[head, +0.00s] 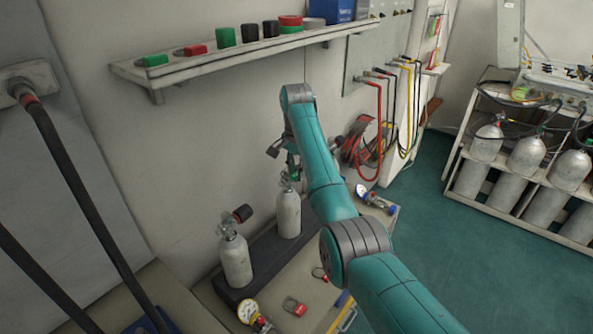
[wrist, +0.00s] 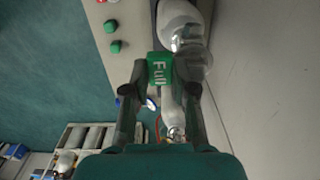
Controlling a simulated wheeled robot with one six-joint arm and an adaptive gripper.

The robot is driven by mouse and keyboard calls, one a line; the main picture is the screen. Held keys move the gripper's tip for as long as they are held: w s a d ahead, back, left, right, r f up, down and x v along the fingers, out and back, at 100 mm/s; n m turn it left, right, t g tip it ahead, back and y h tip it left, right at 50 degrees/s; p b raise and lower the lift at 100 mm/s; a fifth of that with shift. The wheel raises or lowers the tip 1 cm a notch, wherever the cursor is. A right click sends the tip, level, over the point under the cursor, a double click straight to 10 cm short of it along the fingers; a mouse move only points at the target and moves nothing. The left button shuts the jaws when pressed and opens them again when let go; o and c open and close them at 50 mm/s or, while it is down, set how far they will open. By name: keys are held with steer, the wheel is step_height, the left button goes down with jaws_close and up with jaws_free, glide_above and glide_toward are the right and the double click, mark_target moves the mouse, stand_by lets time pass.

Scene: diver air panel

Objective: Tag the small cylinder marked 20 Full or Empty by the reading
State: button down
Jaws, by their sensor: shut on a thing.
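My gripper (wrist: 160,85) is shut on a green tag (wrist: 160,70) that reads "Full". In the head view my gripper (head: 288,160) is over the top of the farther small grey cylinder (head: 289,214), and the arm partly hides it. A second small grey cylinder (head: 235,260), with a dark knob on its valve, stands nearer on the same dark base (head: 262,257). In the wrist view a pale cylinder (wrist: 178,18) with a metal valve lies just beyond the tag. I cannot tell whether the tag touches it. No number on either cylinder is legible.
A yellow-ringed gauge (head: 248,311) and a blue-ringed gauge (head: 362,191) lie on the bench, dials unreadable. Two red pieces (head: 294,306) lie there too. A wall shelf (head: 225,52) holds green, red and black blocks. A rack of large cylinders (head: 526,158) stands right.

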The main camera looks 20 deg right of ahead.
steer(key=shift+f, duration=0.4)
steer(key=c, duration=0.9)
jaws_free()
steer(key=shift+o, duration=0.2)
step_height(320, 180, up, 6)
steer(key=shift+w+d+r, duration=0.1)
steer(key=shift+s+d, duration=0.2)
steer(key=shift+s, duration=0.05)
steer(key=s+d+f+m, duration=0.1)
steer(key=s+d+f, duration=0.3)
steer(key=d, duration=0.5)
steer(key=s+d+f+m, duration=0.1)
steer(key=s+d+f, duration=0.4)
steer(key=d, duration=0.5)
steer(key=s+d+f+m, duration=0.1)
steer(key=s+d+f, duration=0.4)
steer(key=d+f, duration=0.3)
steer(key=shift+d+m, duration=0.4)
steer(key=shift+d, duration=0.7)
